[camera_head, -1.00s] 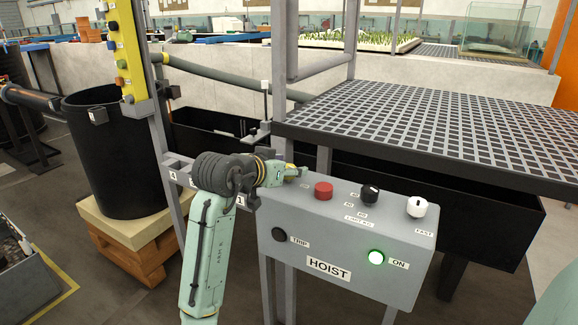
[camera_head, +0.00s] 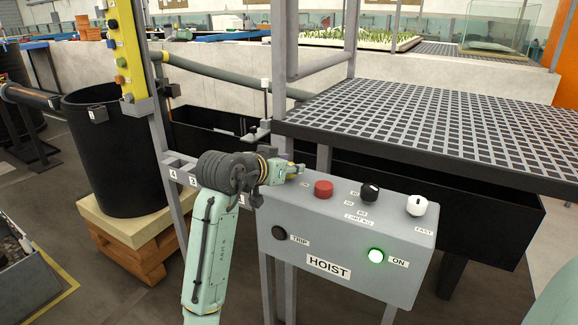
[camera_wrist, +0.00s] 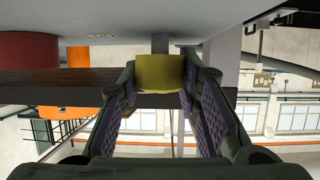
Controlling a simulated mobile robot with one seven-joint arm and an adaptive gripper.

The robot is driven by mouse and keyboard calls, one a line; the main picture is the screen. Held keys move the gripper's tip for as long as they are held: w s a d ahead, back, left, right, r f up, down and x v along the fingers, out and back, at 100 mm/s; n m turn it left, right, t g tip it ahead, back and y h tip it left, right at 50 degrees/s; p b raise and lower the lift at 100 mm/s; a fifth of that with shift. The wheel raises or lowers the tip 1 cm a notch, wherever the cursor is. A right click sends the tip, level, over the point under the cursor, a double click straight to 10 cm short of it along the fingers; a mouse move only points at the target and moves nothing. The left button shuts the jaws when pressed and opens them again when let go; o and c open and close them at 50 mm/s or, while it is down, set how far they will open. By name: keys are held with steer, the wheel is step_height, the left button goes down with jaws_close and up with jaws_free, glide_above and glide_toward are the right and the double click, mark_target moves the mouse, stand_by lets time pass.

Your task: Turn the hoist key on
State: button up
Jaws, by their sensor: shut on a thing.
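The grey hoist box (camera_head: 328,238), labelled HOIST, stands right of my arm. My gripper (camera_head: 297,169) is at the left end of its top, left of the red button. In the wrist view my gripper (camera_wrist: 160,85) is shut on a yellow piece, the hoist key (camera_wrist: 160,70), held between the two fingertips. The fingers mostly hide the key in the head view, so its exact angle is unclear.
The box top carries a red button (camera_head: 323,188), a black knob (camera_head: 370,192) and a white knob (camera_head: 416,205). A dark TRIP button (camera_head: 279,233) is on the front. A grating platform (camera_head: 440,125) overhangs behind. A black bin (camera_head: 118,160) stands left.

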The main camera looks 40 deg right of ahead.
steer(key=shift+c, duration=0.8)
steer(key=shift+n+t+y+p, duration=0.3)
steer(key=shift+n+t+p, duration=0.2)
steer(key=shift+n+t, duration=0.2)
steer(key=shift+n+t+y+p, duration=0.3)
steer(key=shift+n+t+y, duration=0.1)
steer(key=shift+n+t, duration=0.45)
steer(key=o, duration=1.1)
steer(key=shift+o, duration=0.2)
steer(key=shift+a, duration=0.1)
steer(key=v, duration=1.2)
